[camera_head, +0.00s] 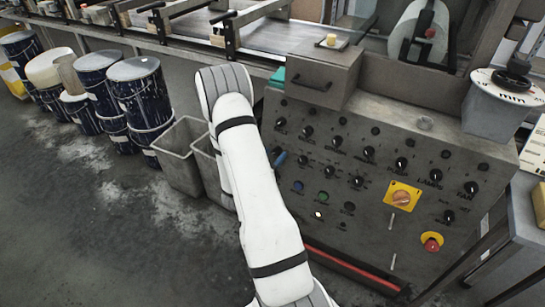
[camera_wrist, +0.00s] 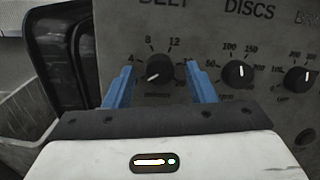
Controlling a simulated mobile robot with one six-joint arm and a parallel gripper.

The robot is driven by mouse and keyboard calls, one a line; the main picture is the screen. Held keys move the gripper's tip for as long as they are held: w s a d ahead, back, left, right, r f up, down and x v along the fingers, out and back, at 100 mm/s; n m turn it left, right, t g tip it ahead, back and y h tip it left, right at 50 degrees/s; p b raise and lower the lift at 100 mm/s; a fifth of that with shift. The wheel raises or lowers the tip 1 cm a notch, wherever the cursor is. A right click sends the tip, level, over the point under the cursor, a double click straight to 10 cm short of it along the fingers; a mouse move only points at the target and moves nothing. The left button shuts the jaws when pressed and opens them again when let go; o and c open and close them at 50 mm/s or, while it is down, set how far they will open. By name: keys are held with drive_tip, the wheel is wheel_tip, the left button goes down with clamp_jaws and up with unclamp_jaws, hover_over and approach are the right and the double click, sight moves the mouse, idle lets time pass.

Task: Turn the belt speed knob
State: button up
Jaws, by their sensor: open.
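The belt speed knob (camera_wrist: 159,72) is a small dark round knob with a white pointer, under the label "BELT" on the grey panel in the wrist view. Its pointer aims to the lower left, and numbers ring it. My gripper (camera_wrist: 160,80) is open, with one blue finger on each side of the knob in the picture and clear gaps between. I cannot tell how far the fingertips are from the panel. In the head view a blue finger (camera_head: 280,158) shows at the panel's left side; the rest of my gripper is hidden behind my white arm.
The "DISCS" knob (camera_wrist: 238,73) and another knob (camera_wrist: 298,78) stand to the right. The control panel (camera_head: 375,220) also carries an orange rotary switch (camera_head: 401,197) and a red button (camera_head: 432,242). Grey bins (camera_head: 180,157) and dark drums (camera_head: 140,95) stand left.

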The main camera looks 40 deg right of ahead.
drive_tip(key=c, duration=0.9)
drive_tip(key=shift+a, duration=0.1)
drive_tip(key=shift+c, duration=0.4)
drive_tip(key=shift+m, duration=0.3)
